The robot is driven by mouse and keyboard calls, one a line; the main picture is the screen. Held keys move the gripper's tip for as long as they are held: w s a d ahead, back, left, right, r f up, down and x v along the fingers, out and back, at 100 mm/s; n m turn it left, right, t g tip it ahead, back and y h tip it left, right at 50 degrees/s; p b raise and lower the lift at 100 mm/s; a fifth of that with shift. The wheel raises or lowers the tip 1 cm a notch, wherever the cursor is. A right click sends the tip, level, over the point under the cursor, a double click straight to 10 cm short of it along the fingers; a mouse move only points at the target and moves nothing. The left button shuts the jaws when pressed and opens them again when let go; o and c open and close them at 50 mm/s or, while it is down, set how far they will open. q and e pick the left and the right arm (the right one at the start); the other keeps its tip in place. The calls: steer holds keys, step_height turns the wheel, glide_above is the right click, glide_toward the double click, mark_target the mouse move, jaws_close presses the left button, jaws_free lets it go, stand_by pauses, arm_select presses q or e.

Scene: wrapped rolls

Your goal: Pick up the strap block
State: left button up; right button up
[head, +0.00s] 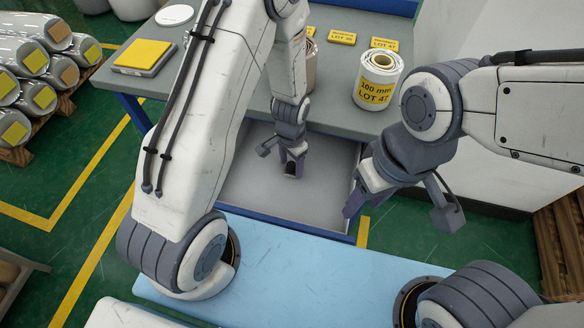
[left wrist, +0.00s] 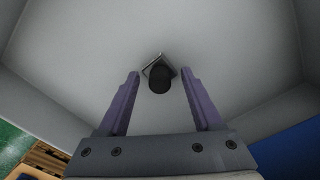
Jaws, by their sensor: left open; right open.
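A small dark block with a rounded black top, which I take for the strap block (head: 291,170), stands on the floor of the open grey drawer (head: 240,190). In the left wrist view the block (left wrist: 159,79) sits on a small metallic, square-edged base, between and just beyond the fingertips. My left gripper (head: 281,155) is open and points down into the drawer above the block. In its own wrist view the left gripper (left wrist: 160,74) has a gap on both sides of the block. My right gripper (head: 400,208) is open and empty, to the right of the drawer.
A wrapped roll (head: 378,82) labelled 100 mm LOT 47 stands on the grey table (head: 335,105), with yellow label blocks (head: 342,37) behind it. A yellow-topped pad (head: 145,55) lies at the table's left. Wrapped rolls (head: 30,60) are stacked at far left. The drawer walls surround the block.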

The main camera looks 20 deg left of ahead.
arm_select(q)
jaws_close()
